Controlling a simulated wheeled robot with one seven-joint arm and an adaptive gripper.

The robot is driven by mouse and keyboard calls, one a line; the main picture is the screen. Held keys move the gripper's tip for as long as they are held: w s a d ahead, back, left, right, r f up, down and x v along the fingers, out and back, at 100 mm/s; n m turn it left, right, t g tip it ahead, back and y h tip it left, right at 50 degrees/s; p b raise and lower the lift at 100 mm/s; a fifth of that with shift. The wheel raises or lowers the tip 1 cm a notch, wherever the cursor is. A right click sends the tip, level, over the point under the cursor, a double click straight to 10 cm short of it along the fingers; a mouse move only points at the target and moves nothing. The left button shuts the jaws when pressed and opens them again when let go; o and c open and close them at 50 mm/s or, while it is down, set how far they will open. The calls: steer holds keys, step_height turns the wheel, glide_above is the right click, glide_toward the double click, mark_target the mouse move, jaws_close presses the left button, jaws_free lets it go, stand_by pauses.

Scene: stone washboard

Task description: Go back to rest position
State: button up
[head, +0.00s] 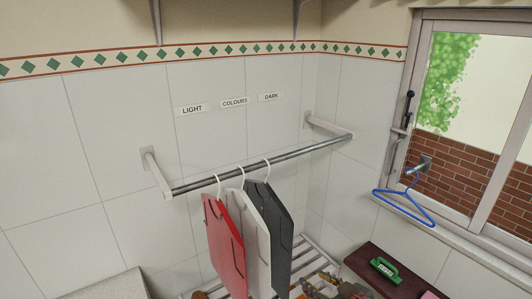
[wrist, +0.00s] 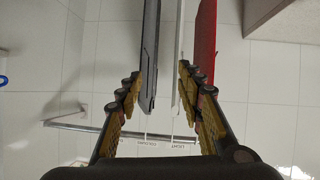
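My gripper (wrist: 160,74) is open in the wrist view, its two yellow-padded fingers apart with no object clearly held. The wrist picture is upside down. A dark grey garment (wrist: 150,55), a white garment (wrist: 177,50) and a red garment (wrist: 207,40) show beyond the fingers; I cannot tell whether any finger touches them. In the head view the red garment (head: 224,245), white garment (head: 256,245) and dark garment (head: 270,222) hang side by side on the metal rail (head: 305,150). Parts with orange at the bottom edge may be my gripper, cut off.
Labels LIGHT (head: 192,109), COLOURS (head: 234,103) and DARK (head: 271,97) are on the tiled wall above the rail. A blue hanger (head: 405,205) hangs on a hook by the window at right. A green brush (head: 385,269) lies on a dark ledge (head: 410,283). A slatted rack (head: 315,258) is below.

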steer(key=s+d+f+m+g+h+b, duration=0.1)
steer(key=s+d+f+m+g+h, duration=0.15)
steer(key=s+d+h, duration=0.4)
steer(key=s+d+f+m+g+h+b, duration=0.2)
steer(key=s+d+m, duration=0.1)
steer(key=d, duration=0.6)
steer(key=s+a+r+m+y+b, duration=0.1)
steer(key=s+a+r+y+b, duration=0.1)
steer(key=s+a+b, duration=0.8)
steer(key=shift+s+a+r+g+y, duration=0.2)
steer(key=shift+s+r+g+y, duration=0.2)
steer(key=shift+s, duration=0.75)
